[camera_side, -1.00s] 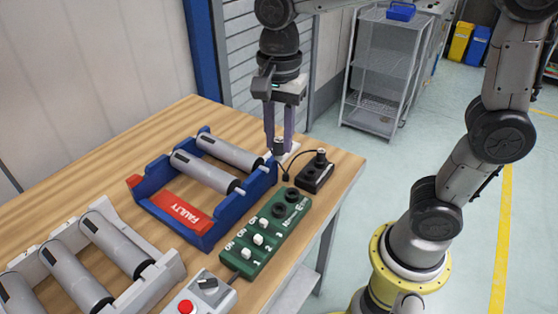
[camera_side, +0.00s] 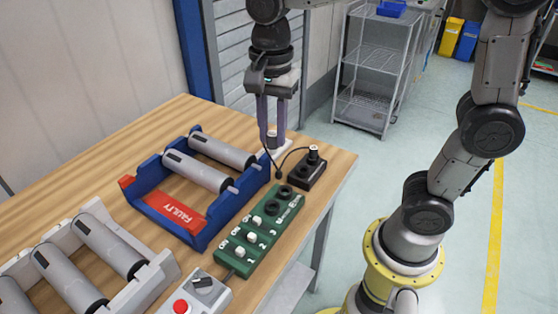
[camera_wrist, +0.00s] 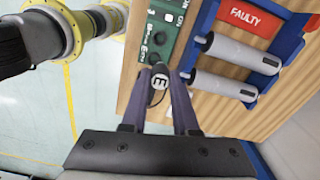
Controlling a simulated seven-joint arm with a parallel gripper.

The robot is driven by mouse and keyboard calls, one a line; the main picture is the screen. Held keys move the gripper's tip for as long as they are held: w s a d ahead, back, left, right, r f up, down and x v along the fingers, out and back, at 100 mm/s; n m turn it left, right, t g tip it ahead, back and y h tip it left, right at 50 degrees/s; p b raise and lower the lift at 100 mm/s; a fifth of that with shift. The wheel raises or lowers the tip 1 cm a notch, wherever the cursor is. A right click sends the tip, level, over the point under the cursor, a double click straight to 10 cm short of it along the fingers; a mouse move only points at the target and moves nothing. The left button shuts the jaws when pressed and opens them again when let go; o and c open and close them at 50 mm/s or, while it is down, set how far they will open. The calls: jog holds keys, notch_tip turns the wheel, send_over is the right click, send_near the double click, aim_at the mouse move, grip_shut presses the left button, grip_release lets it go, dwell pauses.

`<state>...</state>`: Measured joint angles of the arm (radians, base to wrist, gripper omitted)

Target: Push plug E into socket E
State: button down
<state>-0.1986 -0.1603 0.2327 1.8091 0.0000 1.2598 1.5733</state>
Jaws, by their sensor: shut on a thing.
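My gripper (camera_side: 270,139) is shut on plug E, which in the side view is a small dark shape low between the fingers. In the wrist view, plug E (camera_wrist: 158,84) shows a white round face with a black E, between the fingertips of my gripper (camera_wrist: 157,80). A thin black cord hangs from it. The green panel (camera_side: 250,238) lies in front of the gripper on the table. It has two dark round sockets (camera_side: 272,207) at its far end; I cannot tell which is socket E. The panel also shows in the wrist view (camera_wrist: 171,30).
A black box (camera_side: 308,173) with an upright grey-topped piece is right of the gripper. A blue rack (camera_side: 202,238) marked FAULTY holds grey cylinders to the left. A grey rack of cylinders (camera_side: 165,268) and a box with a red button (camera_side: 196,302) are nearer. The table's right edge is close.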

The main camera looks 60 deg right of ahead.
jog(key=shift+s+d+f, duration=0.1)
jog(key=shift+d+f, duration=0.65)
jog(key=shift+f, duration=1.45)
jog(key=shift+s+d+f, duration=0.1)
jog(key=shift+d+f, duration=0.6)
jog(key=shift+f, duration=1.5)
jog(key=shift+d+f, duration=0.75)
jog(key=shift+f, duration=1.45)
jog(key=shift+f, duration=1.15)
jog(key=c, duration=0.6)
grip_release()
jog(key=shift+r, duration=0.1)
notch_tip(320, 180, up, 14)
jog(key=shift+f, duration=0.2)
